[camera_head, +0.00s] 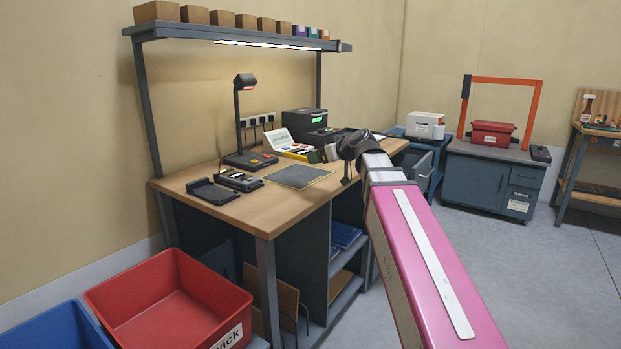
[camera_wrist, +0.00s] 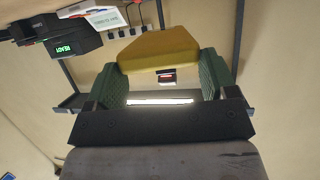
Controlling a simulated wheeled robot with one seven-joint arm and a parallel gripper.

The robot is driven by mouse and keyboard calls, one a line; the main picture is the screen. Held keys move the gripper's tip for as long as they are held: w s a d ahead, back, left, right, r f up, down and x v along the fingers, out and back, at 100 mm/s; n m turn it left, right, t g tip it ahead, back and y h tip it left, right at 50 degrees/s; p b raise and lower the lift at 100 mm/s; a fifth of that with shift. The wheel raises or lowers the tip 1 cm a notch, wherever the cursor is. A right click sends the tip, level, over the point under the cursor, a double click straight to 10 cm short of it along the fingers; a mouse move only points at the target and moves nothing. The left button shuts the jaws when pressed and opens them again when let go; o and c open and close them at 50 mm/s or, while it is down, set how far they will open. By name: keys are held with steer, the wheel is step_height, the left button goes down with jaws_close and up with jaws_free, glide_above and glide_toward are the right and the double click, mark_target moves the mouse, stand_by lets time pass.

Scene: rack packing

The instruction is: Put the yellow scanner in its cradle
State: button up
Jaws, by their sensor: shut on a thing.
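A yellow block-like body (camera_wrist: 158,50), which looks like the scanner, sits between the green fingers of my gripper (camera_wrist: 162,72) in the wrist view. My gripper is shut on it and holds it up off any surface in that view. In the head view, the wrist end of my arm is over the right part of the bench, and the fingers are hard to make out. A low black holder (camera_head: 213,191), which may be the cradle, lies at the bench's front left. It looks empty.
A shelf (camera_head: 240,36) runs above. A red bin (camera_head: 167,300) stands below.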

steer(key=shift+w, duration=0.1)
glide_above(325, 181)
step_height(325, 181, down, 7)
steer(key=shift+r, duration=0.1)
steer(key=shift+f, duration=1.95)
steer(key=o, duration=1)
steer(key=shift+f, duration=0.1)
